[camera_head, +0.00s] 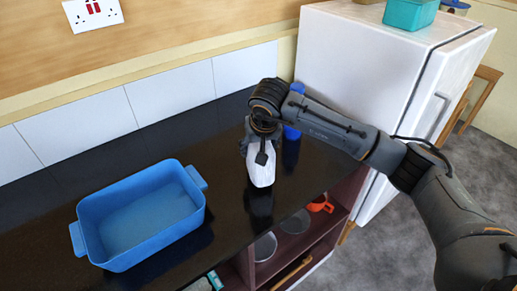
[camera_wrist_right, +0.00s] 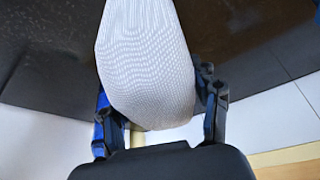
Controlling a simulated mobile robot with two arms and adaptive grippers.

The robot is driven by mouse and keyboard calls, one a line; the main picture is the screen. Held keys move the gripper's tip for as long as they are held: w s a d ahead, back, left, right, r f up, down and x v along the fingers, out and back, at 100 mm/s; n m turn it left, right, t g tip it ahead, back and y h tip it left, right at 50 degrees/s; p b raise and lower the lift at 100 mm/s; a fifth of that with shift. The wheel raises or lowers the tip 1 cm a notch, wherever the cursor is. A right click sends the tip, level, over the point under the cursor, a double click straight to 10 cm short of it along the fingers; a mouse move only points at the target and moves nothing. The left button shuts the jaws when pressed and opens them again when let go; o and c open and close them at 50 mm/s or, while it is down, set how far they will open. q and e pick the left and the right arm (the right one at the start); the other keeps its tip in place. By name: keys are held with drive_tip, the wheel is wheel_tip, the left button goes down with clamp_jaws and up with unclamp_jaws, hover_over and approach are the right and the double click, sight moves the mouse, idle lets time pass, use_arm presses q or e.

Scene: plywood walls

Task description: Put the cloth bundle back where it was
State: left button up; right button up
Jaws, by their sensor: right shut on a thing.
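The cloth bundle (camera_head: 262,166) is white and hangs or stands at the black counter (camera_head: 228,205), under my right gripper (camera_head: 260,148). I cannot tell whether its lower end touches the counter. In the right wrist view the bundle (camera_wrist_right: 147,65) is pale with a fine woven pattern and sits between the two fingers of my right gripper (camera_wrist_right: 160,115), which is shut on it. My left gripper is in neither view.
A blue basin (camera_head: 140,215) with handles stands empty on the counter to the left. A blue object (camera_head: 292,130) is partly hidden behind my right arm. A white fridge (camera_head: 365,70) stands right of the counter. Open shelves (camera_head: 300,245) below hold pots and a red item.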

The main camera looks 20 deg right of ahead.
drive_tip(key=shift+f+p, duration=0.3)
drive_tip(key=shift+f, duration=0.45)
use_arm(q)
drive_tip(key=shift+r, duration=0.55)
use_arm(e)
drive_tip(key=shift+f, duration=0.1)
drive_tip(key=shift+f, duration=0.1)
drive_tip(key=o, duration=0.8)
drive_tip(key=shift+f+b, duration=0.1)
drive_tip(key=shift+b, duration=0.25)
drive_tip(key=o, duration=0.4)
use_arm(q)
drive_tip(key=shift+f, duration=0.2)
